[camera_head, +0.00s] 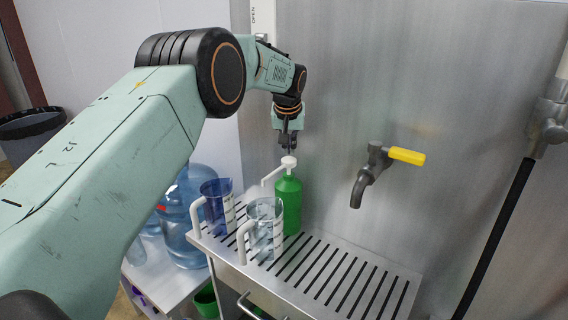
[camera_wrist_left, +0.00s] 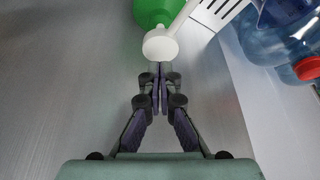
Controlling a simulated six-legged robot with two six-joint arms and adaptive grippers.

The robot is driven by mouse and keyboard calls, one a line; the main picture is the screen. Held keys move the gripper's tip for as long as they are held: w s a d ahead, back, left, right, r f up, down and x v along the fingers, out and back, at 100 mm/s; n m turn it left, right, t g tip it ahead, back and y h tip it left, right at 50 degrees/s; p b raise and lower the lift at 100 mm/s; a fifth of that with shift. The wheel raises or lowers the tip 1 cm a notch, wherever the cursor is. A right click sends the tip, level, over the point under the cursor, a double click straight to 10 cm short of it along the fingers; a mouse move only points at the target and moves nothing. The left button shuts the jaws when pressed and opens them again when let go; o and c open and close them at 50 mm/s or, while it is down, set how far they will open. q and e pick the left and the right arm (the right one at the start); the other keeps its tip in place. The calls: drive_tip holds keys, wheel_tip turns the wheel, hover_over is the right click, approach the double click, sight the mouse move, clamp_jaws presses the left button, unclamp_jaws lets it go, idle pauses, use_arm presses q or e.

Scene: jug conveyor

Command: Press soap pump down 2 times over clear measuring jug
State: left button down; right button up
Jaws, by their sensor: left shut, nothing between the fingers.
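A green soap bottle (camera_head: 288,203) with a white pump (camera_head: 289,162) stands on the slotted metal shelf (camera_head: 350,282). The pump's spout points left and toward the jugs. A clear measuring jug (camera_head: 265,222) with a white handle stands just left of the bottle. A blue measuring jug (camera_head: 220,207) stands behind it to the left. My left gripper (camera_head: 289,144) is shut and empty, pointing down directly above the pump head. In the left wrist view, its closed fingertips (camera_wrist_left: 158,72) are at the edge of the white pump head (camera_wrist_left: 160,44); I cannot tell if they touch. My right gripper is not in view.
A metal tap with a yellow handle (camera_head: 406,156) sticks out of the steel wall to the right. Large blue water bottles (camera_head: 187,232) stand at the left below the shelf. The shelf's right part is clear. A black hose (camera_head: 492,240) hangs at far right.

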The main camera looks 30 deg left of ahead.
sight(289, 159)
use_arm(q)
drive_tip(key=shift+w+a+f, duration=0.1)
drive_tip(key=shift+s+f, duration=0.15)
drive_tip(key=shift+s, duration=0.1)
drive_tip(key=shift+f, duration=0.15)
drive_tip(key=shift+x, duration=0.75)
drive_tip(key=shift+s+d+f+b, duration=0.2)
drive_tip(key=shift+s+f+b, duration=0.15)
drive_tip(key=shift+f, duration=0.25)
drive_tip(key=shift+r, duration=0.1)
drive_tip(key=shift+w+r+p, duration=0.15)
drive_tip(key=shift+r+p, duration=0.55)
drive_tip(key=shift+r, duration=0.7)
drive_tip(key=shift+f, duration=0.15)
